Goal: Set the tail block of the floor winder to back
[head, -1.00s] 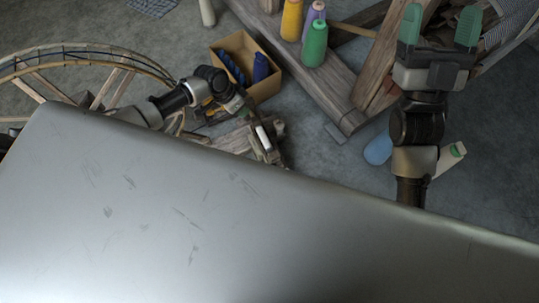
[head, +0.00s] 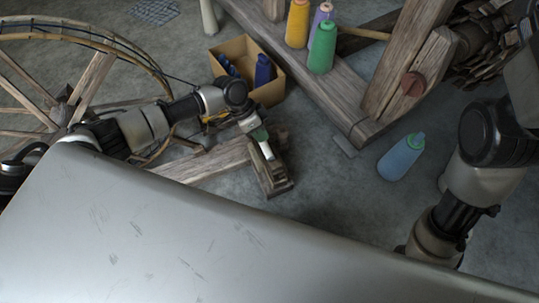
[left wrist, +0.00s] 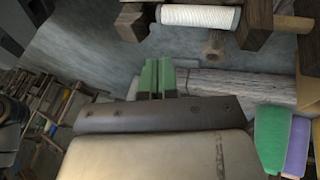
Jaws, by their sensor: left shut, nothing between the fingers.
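The floor winder stands at the left in the head view, with a large spoked wheel (head: 72,95) and a low wooden base beam (head: 205,163). Its wooden tail block (head: 272,182) is at the beam's right end, with a white spool (head: 266,150) beside it. My left gripper (head: 258,133) is just above the spool end, pointing down, partly hidden by my arm. In the left wrist view its green fingertips (left wrist: 157,76) are together and empty. The white-wound spool (left wrist: 200,16) lies beyond them, between wooden pieces, apart from the fingers. My right gripper's fingers are outside the head view.
A cardboard box (head: 268,93) with blue items stands behind the winder. Floor right of the tail block is clear.

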